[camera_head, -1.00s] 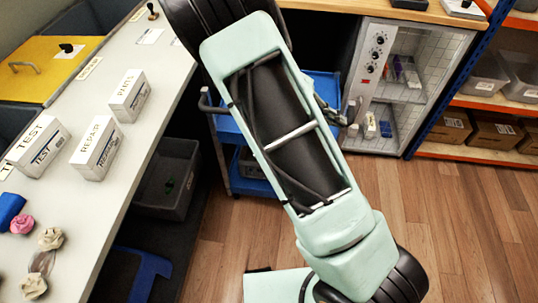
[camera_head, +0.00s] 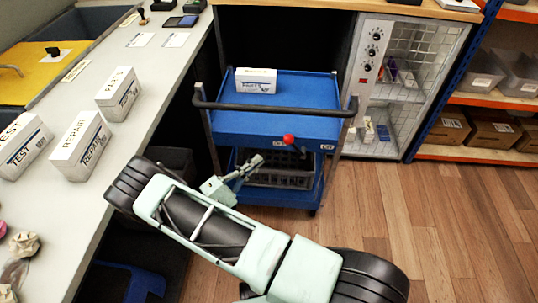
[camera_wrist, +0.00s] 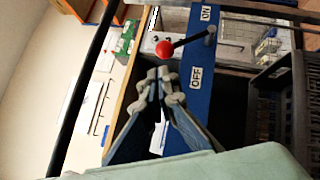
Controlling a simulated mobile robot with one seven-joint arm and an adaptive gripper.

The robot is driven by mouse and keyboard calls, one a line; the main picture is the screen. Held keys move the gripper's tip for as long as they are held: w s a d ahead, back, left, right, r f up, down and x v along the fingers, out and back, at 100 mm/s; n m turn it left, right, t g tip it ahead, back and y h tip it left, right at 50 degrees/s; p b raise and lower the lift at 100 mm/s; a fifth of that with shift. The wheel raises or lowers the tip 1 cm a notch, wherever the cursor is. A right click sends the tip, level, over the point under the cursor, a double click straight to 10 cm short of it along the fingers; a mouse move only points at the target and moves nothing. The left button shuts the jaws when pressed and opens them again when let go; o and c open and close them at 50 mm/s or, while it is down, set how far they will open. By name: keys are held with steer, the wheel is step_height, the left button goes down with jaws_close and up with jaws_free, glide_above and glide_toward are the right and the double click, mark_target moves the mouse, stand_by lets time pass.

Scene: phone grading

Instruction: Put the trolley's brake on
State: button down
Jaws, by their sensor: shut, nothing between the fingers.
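The blue trolley (camera_head: 270,124) stands beside the bench, with a black push handle (camera_head: 270,107) across its front. Its brake lever has a red knob (camera_head: 289,139) on the front edge of the upper tray. In the wrist view the red knob (camera_wrist: 165,48) sits on a dark rod that sticks out from the blue edge, its base between the ON label (camera_wrist: 206,12) and the OFF label (camera_wrist: 195,77), nearer ON. My gripper (camera_head: 259,159) is shut and empty, left of and below the knob. In the wrist view its fingertips (camera_wrist: 160,74) are just short of the knob, apart from it.
A white box (camera_head: 256,80) stands on the trolley's upper tray, and a dark crate (camera_head: 275,172) is on the lower one. The bench (camera_head: 125,150) with labelled boxes is on the left. The wood floor (camera_head: 430,225) at right is clear.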

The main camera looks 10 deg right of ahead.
steer(key=a+f+n+t, duration=0.1)
steer(key=a+f+n+t+y, duration=0.1)
steer(key=f, duration=0.1)
steer(key=s+a+f+t, duration=0.1)
steer(key=shift+a+f+n+b, duration=0.3)
steer(key=shift+a+n+b, duration=0.05)
steer(key=shift+n+b, duration=0.05)
steer(key=s+d+r+x, duration=0.1)
steer(key=s+x, duration=0.1)
steer(key=x, duration=1.1)
steer(key=shift+b, duration=0.35)
steer(key=shift+d, duration=0.1)
steer(key=shift+s+d+r+m+p, duration=0.15)
steer(key=shift+r+m+p, duration=0.15)
steer(key=shift+m+p, duration=0.15)
